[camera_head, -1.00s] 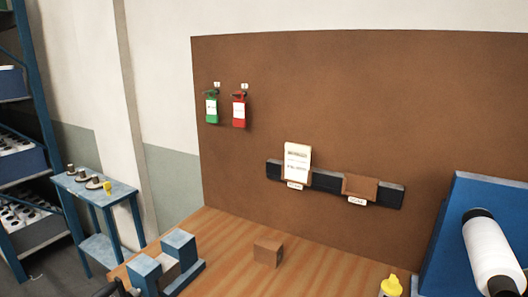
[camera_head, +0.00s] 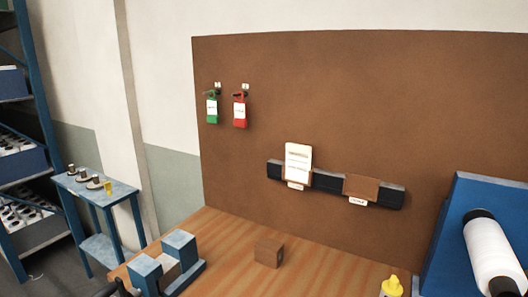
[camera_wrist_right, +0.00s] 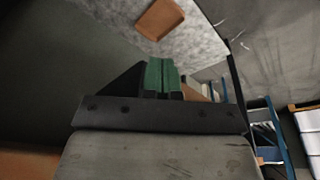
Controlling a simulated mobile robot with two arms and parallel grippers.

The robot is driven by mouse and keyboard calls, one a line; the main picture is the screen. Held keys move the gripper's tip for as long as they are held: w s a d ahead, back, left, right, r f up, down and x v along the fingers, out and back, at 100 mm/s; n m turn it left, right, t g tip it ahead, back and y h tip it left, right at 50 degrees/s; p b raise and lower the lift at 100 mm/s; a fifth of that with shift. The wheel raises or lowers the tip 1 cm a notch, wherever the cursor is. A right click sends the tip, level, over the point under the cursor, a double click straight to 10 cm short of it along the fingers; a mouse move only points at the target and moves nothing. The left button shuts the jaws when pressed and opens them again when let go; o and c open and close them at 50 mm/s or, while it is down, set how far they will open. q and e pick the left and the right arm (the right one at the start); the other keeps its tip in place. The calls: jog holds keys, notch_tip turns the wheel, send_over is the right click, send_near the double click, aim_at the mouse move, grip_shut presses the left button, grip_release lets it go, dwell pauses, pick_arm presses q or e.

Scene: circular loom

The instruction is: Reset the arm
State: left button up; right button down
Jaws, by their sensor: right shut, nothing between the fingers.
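My right gripper (camera_wrist_right: 161,75) shows in the right wrist view. Its two green-padded fingers are pressed together with nothing between them. It points away from the dark mount, with a mottled grey surface beyond and no object touching the fingertips. Neither gripper can be made out in the head view, and my left gripper is in no view.
In the head view, a wooden table (camera_head: 225,235) holds a blue stand (camera_head: 183,285), a brown block (camera_head: 269,252) and a yellow-capped bottle (camera_head: 391,287). Behind is a brown board (camera_head: 330,100) with green (camera_head: 212,109) and red (camera_head: 240,111) tags. A white roll (camera_head: 490,250) is at right.

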jog(key=s+f, duration=0.3)
jog(key=f, duration=0.5)
jog(key=s+f, duration=0.2)
jog(key=f, duration=0.7)
jog(key=s+d+f+g, duration=0.1)
jog(key=s+d+f, duration=0.2)
jog(key=s+f, duration=0.7)
jog(key=s, duration=0.4)
jog(key=shift+d+f+g, duration=0.15)
jog(key=shift+f+g, duration=0.2)
jog(key=shift+g, duration=0.05)
